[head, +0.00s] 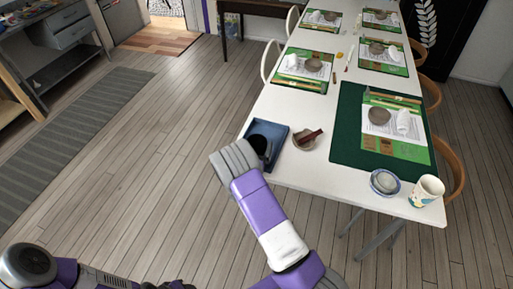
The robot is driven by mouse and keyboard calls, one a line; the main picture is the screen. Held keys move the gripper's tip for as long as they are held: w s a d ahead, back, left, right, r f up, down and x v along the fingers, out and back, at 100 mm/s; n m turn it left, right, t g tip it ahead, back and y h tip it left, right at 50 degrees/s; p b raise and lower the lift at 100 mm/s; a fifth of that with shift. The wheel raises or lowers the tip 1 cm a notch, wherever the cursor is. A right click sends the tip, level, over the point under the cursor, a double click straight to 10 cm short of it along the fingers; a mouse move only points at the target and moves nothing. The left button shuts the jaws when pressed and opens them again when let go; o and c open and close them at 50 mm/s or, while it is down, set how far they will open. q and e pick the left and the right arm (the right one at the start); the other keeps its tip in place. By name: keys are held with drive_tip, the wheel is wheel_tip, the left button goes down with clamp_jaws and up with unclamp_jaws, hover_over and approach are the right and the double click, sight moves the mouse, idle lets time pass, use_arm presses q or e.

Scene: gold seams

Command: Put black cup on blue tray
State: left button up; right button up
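The blue tray (279,133) lies at the near left corner of the white table. A dark rounded object, which looks like the black cup (259,144), shows in the tray's left part. My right arm reaches up from the bottom, and its grey wrist end (234,161) is at the tray's left edge, right beside the black cup. This wrist covers part of the cup and tray. The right gripper's fingers cannot be made out, so I cannot tell whether they touch the cup. My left gripper is out of view.
A small bowl with a dark red-brown item (306,139) stands right of the tray. A green mat (347,120) with papers lies further right. A blue-rimmed bowl (384,182) and a patterned cup (427,190) stand near the front edge. Chairs line the table; the floor at left is clear.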

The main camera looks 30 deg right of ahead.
drive_tip(key=shift+r, duration=0.15)
drive_tip(key=shift+s+a+p, duration=0.15)
drive_tip(key=shift+a+p, duration=0.05)
drive_tip(key=shift+p, duration=0.1)
drive_tip(key=p+v, duration=0.1)
drive_tip(key=v, duration=1)
drive_tip(key=s+a+f+n+g+y, duration=0.1)
drive_tip(key=s+a+f+g+y, duration=0.3)
drive_tip(key=f, duration=0.4)
drive_tip(key=s+a+f+n+g+y, duration=0.1)
drive_tip(key=s+a+f+g+y, duration=0.2)
drive_tip(key=f+y, duration=0.35)
drive_tip(key=s+a+f+n+g+y, duration=0.1)
drive_tip(key=s+a+g+y, duration=0.4)
drive_tip(key=s+a, duration=0.5)
drive_tip(key=s+n+y, duration=0.1)
drive_tip(key=s, duration=0.3)
drive_tip(key=shift+s+a+n, duration=0.25)
drive_tip(key=shift+a+n, duration=0.05)
drive_tip(key=shift+n, duration=0.1)
drive_tip(key=shift+y, duration=0.25)
